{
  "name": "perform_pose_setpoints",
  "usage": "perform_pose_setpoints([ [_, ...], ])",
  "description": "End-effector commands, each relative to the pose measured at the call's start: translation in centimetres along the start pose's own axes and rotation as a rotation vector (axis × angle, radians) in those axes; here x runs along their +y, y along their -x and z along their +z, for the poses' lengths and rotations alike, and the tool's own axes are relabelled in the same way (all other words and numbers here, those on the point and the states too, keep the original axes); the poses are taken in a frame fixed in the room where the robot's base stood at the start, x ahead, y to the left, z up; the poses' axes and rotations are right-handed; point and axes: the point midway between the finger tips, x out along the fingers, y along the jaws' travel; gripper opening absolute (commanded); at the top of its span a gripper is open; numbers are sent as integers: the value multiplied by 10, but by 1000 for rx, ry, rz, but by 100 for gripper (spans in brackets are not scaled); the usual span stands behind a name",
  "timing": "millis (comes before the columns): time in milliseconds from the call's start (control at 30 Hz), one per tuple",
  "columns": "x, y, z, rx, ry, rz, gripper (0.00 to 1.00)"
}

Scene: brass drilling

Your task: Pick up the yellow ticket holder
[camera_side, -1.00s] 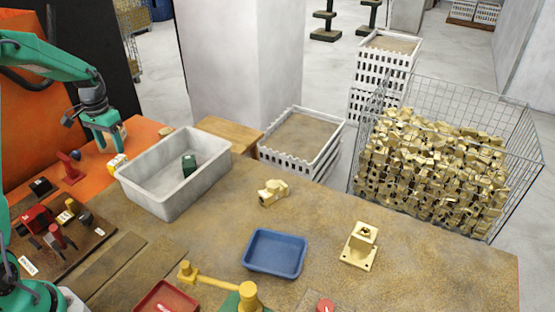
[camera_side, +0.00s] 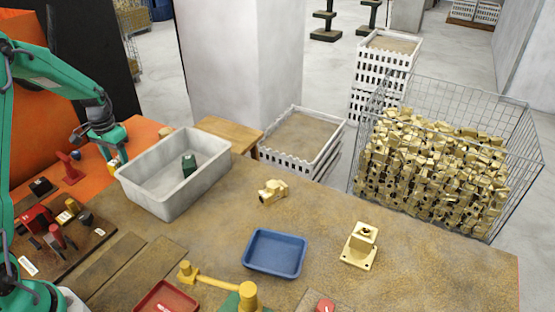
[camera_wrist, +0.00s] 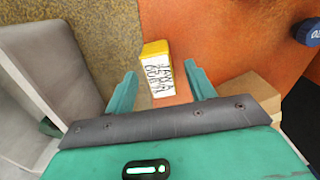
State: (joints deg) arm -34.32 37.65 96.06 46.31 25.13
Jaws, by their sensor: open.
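The yellow ticket holder (camera_wrist: 156,50) shows in the wrist view with a white, written-on ticket (camera_wrist: 158,76) on its face. It stands on the orange surface beside the brown bench top. My gripper (camera_wrist: 161,82) is open, with one green finger on each side of the ticket holder and visible space between. In the side view my gripper (camera_side: 116,150) is at the left, behind the grey bin, and mostly hides the holder (camera_side: 113,162).
The grey bin (camera_side: 150,198) stands close beside my gripper, with a dark green block (camera_side: 189,162) inside. A blue round object (camera_wrist: 308,28) lies at the upper right of the wrist view. A red tool (camera_side: 70,168) stands left of my gripper.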

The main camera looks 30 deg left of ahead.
Motion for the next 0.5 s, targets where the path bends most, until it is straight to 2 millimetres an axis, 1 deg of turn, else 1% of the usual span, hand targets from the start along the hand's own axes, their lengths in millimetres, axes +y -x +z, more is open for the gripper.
perform_pose_setpoints([
  [33,0,-7,1,-3,0,2,55],
  [200,0,-20,1,-2,1,1,55],
  [500,0,-22,0,0,1,0,55],
])
